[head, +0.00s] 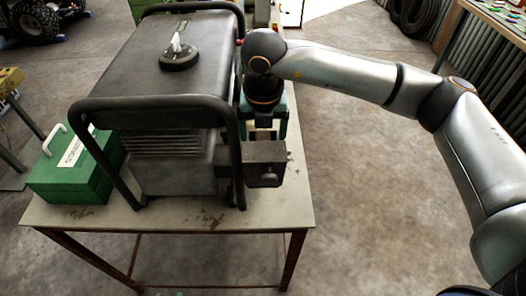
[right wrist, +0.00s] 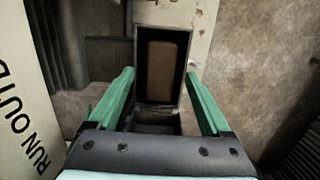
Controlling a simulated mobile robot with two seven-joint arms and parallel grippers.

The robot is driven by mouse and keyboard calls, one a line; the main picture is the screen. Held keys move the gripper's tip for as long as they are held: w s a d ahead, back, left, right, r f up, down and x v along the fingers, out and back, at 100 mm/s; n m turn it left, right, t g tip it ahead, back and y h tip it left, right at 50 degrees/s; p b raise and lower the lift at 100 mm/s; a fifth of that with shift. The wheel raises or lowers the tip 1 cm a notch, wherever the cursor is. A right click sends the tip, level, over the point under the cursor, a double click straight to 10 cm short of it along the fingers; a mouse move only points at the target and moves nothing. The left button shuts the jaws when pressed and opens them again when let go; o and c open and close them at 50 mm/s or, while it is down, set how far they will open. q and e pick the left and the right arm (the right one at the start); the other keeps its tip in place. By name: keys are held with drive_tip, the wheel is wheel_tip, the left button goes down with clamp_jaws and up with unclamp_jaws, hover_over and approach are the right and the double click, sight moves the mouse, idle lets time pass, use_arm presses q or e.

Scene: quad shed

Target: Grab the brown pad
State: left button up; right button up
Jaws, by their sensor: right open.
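The brown pad (right wrist: 162,70) shows in the right wrist view, upright inside a dark open-fronted box (right wrist: 140,85) on the side of the generator. In the head view the box (head: 264,168) sits at the generator's right side, and the pad cannot be made out there. My right gripper (right wrist: 158,95) is open, its two green fingers spread to the left and right of the box, with the pad between and beyond them. Nothing is held. In the head view my right gripper (head: 266,125) is partly hidden at the generator's right side. My left gripper is not in view.
The dark generator (head: 170,90) with its tubular frame stands on a metal table (head: 240,213). A green toolbox (head: 75,175) stands at the table's left. The concrete floor right of the table is clear. A workbench (head: 495,25) stands at the back right.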

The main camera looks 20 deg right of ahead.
clamp_jaws()
idle(0.7)
